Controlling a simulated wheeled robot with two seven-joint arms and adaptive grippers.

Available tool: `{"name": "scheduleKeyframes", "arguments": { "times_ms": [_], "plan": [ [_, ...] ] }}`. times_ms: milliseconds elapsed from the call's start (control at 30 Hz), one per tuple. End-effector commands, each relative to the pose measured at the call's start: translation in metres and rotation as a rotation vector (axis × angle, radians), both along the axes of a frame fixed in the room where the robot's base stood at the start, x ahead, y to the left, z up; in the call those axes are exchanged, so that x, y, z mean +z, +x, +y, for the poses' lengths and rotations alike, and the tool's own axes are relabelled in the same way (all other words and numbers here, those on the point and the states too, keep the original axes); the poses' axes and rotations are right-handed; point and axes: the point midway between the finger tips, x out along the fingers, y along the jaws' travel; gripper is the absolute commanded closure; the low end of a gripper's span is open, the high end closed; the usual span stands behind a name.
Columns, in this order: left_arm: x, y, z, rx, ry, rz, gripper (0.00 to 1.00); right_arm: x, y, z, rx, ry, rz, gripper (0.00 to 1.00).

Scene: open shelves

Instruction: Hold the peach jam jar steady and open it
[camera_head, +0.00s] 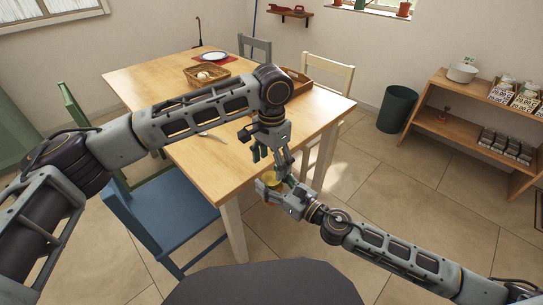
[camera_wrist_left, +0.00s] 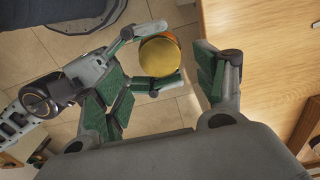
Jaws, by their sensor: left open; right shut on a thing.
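The peach jam jar (camera_head: 267,187) is in the air past the table's near right corner, largely hidden by my grippers in the head view. In the left wrist view the jar's round gold lid (camera_wrist_left: 159,58) faces the camera, with a strip of orange at its upper edge. My right gripper (camera_head: 272,192) is shut on the jar's side; its green-padded fingers show around it in the left wrist view (camera_wrist_left: 140,62). My left gripper (camera_head: 280,166) is open, just above the jar, pointing down. Its fingers (camera_wrist_left: 160,95) stand apart with the lid beyond them, and no contact shows.
The wooden table (camera_head: 205,170) lies left of the jar, its corner close to my left gripper. A basket (camera_head: 207,73), a plate (camera_head: 214,55) and a tray (camera_head: 296,84) are on it. A blue chair (camera_head: 165,222) stands at its near side. Open shelves (camera_head: 462,135) are at right.

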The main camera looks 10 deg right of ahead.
Motion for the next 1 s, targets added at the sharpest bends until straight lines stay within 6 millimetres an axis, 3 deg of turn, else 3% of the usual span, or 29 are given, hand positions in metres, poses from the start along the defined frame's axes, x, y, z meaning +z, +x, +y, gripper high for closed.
{"name": "scheduleKeyframes", "arguments": {
  "times_ms": [300,500,900,1000],
  "plan": [
    [-0.037,0.000,0.000,0.000,0.001,0.000,0.29,0.001,0.000,0.000,0.000,0.001,-0.002,1.00],
    [-0.051,0.000,0.000,0.000,0.000,0.000,0.29,0.001,0.000,0.000,0.000,0.001,-0.002,1.00],
    [-0.055,0.000,0.000,0.000,0.001,0.000,0.29,0.001,0.000,0.000,0.000,0.001,-0.002,1.00],
    [-0.055,0.000,0.000,0.000,0.001,-0.001,0.41,0.001,0.000,0.000,0.000,0.001,-0.002,1.00]
  ]
}}
